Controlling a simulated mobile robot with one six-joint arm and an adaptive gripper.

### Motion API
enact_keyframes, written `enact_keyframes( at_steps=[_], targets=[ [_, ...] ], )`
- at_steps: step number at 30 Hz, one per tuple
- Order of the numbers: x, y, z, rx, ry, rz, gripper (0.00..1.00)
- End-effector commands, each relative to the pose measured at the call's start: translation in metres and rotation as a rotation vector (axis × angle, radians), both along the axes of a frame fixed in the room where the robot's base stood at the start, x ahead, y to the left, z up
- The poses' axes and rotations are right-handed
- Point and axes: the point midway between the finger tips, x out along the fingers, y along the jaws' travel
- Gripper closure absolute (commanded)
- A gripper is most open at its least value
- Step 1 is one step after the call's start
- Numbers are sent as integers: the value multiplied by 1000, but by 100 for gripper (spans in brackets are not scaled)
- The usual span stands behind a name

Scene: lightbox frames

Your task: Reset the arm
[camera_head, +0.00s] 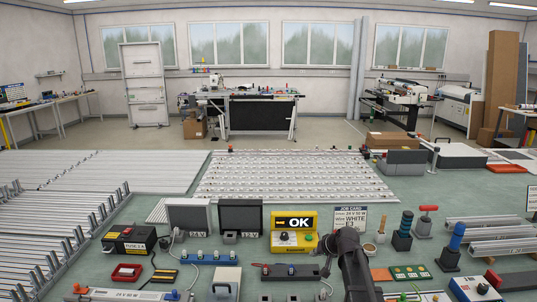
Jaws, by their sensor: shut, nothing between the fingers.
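My dark arm rises from the bottom edge, right of centre, over the green bench. My gripper (325,246) shows small and dark at its far end, beside the yellow OK tester. It looks shut, with nothing seen in it. The arm hides part of the bench behind it.
A yellow OK tester (293,232), a job card (349,219) and two grey-framed panels (190,217) stand close by. Blue- and black-handled tools (452,246) stand at right. A black power box (129,238) and metal rails (40,240) lie left. LED panels (295,177) lie behind.

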Motion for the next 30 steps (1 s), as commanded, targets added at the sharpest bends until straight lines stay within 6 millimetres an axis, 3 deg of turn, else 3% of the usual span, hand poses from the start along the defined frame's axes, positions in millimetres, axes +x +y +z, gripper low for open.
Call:
enact_keyframes(
  at_steps=[11,14,18,22,25,30],
  targets=[
    [-82,12,-22,-134,160,70,100],
    [-116,13,-30,-194,229,92,100],
    [-179,11,-40,-305,358,118,100],
    [-224,5,-44,-398,459,125,100],
    [-245,-1,-45,-444,509,123,100],
    [-256,-5,-45,-473,541,120,100]
  ],
)
